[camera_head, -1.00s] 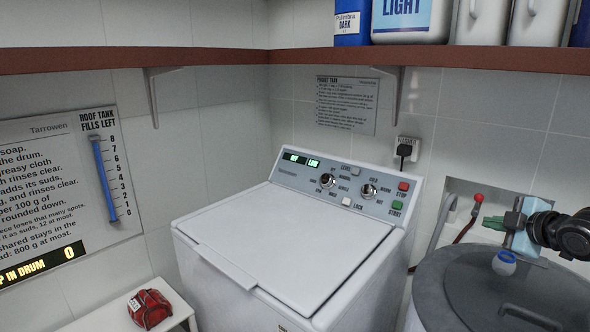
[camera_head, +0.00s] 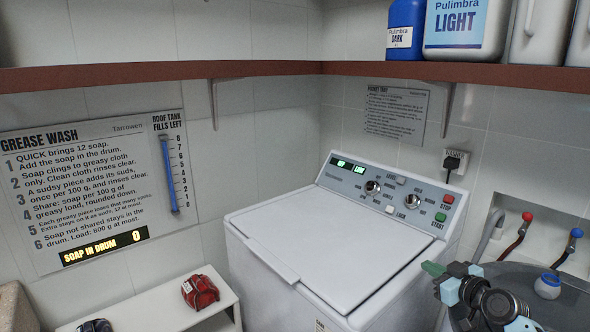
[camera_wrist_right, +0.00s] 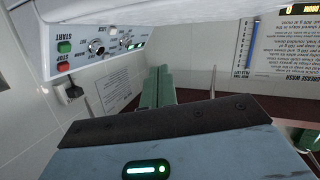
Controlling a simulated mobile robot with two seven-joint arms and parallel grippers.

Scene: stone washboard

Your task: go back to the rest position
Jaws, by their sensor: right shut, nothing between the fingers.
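My right gripper (camera_head: 432,268) shows in the head view at the lower right, its green fingers pointing left in front of the washing machine's right edge. The green fingers lie together in the wrist view (camera_wrist_right: 158,88), with nothing between them. The white washing machine (camera_head: 330,245) stands in the middle with its lid closed; it appears upside down in the wrist view, its control panel (camera_wrist_right: 95,48) at the upper left. My left gripper is in neither view.
Red (camera_head: 527,217) and blue (camera_head: 576,233) taps are on the wall. A red bundle (camera_head: 200,292) lies on a white bench (camera_head: 150,305). A shelf (camera_head: 200,70) runs above.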

